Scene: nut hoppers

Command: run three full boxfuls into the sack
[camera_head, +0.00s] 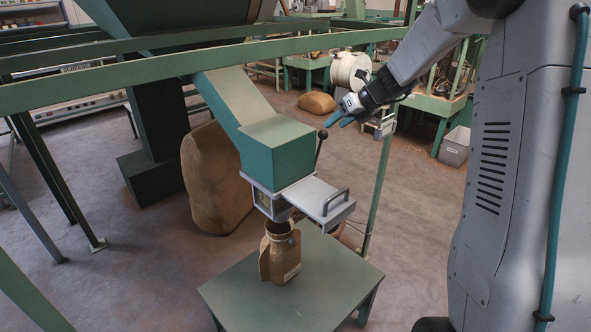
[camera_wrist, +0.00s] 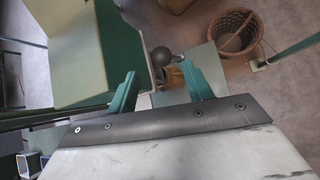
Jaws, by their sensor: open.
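A green hopper chute (camera_head: 275,140) slopes down to a metal box (camera_head: 265,200) with a small window. A metal slide plate with a bar handle (camera_head: 335,202) sticks out to its right. A lever with a dark ball knob (camera_head: 323,134) stands up beside the chute. A brown sack (camera_head: 283,252) stands upright, mouth open, under the outlet; its contents cannot be seen. My gripper (camera_head: 336,120) is open and empty, close to the knob. In the wrist view the ball knob (camera_wrist: 161,56) shows between and beyond the two teal fingers (camera_wrist: 159,70); I see no contact.
A small green table (camera_head: 335,275) bears the sack. A wicker basket (camera_wrist: 239,32) stands on the floor beside it. Green rails (camera_head: 180,67) and a thin post (camera_head: 378,190) frame the chute. A large full sack (camera_head: 215,180) stands behind. The floor at right is partly open.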

